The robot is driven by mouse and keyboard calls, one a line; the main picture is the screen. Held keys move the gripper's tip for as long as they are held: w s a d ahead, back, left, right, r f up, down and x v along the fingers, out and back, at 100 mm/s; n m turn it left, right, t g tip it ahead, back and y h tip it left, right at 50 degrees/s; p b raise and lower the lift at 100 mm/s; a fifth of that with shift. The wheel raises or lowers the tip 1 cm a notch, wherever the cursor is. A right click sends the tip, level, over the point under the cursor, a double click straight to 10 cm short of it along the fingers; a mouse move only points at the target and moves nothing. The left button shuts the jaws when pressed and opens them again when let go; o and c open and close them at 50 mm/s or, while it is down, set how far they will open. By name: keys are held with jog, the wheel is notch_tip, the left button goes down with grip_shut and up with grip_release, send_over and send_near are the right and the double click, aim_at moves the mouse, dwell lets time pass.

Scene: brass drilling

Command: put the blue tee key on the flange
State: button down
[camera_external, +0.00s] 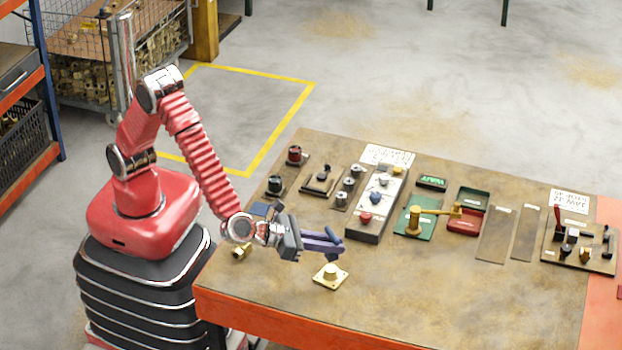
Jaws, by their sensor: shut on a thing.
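My gripper (318,243) is shut on the blue tee key (334,238), which shows as a dark blue shape at the fingertips. The fingers and the key are close in colour, so where one ends and the other begins is hard to tell. The brass flange (330,277), a square plate with a raised round middle, lies on the table near its front edge. The key is over the flange in the picture, seemingly above and slightly behind it. A small gap shows between them; I cannot judge its exact height.
Behind stand a grey control box (376,203) with knobs, a brass valve (414,222) on a green plate and a red box (464,222). The table (440,300) right of the flange is bare.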

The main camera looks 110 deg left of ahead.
aim_at(330, 256)
jog(key=shift+f, duration=1.8)
jog(key=shift+f, duration=0.1)
jog(key=c, duration=1.7)
grip_release()
jog(key=shift+c, duration=0.2)
jog(key=shift+s+d, duration=0.1)
jog(key=shift+s, duration=0.05)
jog(key=v, duration=1.1)
jog(key=shift+s+r, duration=0.3)
jog(key=shift+r, duration=0.1)
